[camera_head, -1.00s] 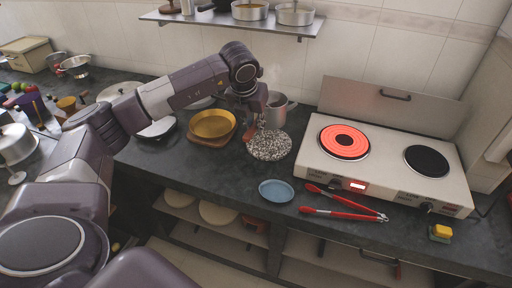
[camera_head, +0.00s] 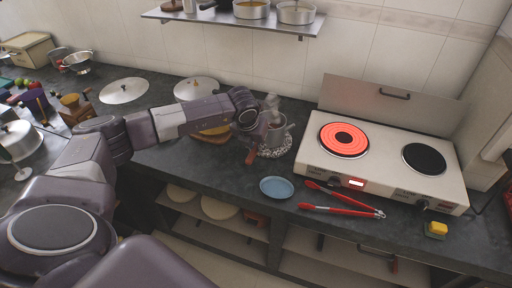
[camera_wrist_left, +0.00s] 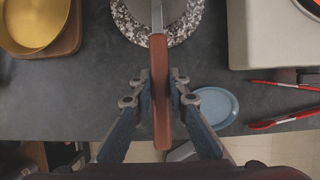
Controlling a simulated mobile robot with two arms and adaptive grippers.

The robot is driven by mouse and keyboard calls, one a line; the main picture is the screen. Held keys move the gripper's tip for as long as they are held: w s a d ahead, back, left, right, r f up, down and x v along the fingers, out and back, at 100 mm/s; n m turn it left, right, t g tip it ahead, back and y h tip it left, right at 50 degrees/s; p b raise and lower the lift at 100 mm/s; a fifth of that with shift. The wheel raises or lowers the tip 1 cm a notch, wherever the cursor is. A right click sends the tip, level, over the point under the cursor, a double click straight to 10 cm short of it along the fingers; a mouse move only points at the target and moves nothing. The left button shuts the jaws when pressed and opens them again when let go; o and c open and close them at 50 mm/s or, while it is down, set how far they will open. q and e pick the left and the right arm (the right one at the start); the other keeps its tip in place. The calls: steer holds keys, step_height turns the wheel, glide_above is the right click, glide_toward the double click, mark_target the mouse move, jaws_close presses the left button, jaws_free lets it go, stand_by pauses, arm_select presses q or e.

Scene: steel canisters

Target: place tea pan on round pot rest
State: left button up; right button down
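The tea pan (camera_head: 279,137) is a grey metal pan with a long brown handle (camera_wrist_left: 160,100). It is upright over the round pot rest (camera_head: 268,153), a black-and-white speckled disc whose rim shows around the pan in the left wrist view (camera_wrist_left: 127,25). I cannot tell whether the pan's base touches the rest. My left gripper (camera_wrist_left: 160,84) has its fingers on both sides of the handle, closed on it. In the head view the left gripper (camera_head: 262,134) is at the pan's left side. My right gripper is not in view.
A golden pan on a wooden board (camera_wrist_left: 62,45) lies left of the rest. A two-plate stove (camera_head: 385,150) with one glowing plate stands to the right. A blue plate (camera_head: 277,188) and red tongs (camera_head: 340,202) lie in front. A shelf (camera_head: 235,20) with pots hangs above.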

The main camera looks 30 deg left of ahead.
arm_select(q)
steer(key=o, duration=0.4)
steer(key=shift+s+f, duration=0.1)
steer(key=shift+o, duration=0.2)
steer(key=b+v, duration=0.3)
steer(key=v, duration=0.7)
steer(key=shift+r, duration=0.3)
steer(key=shift+v, duration=0.75)
steer(key=shift+d, duration=0.15)
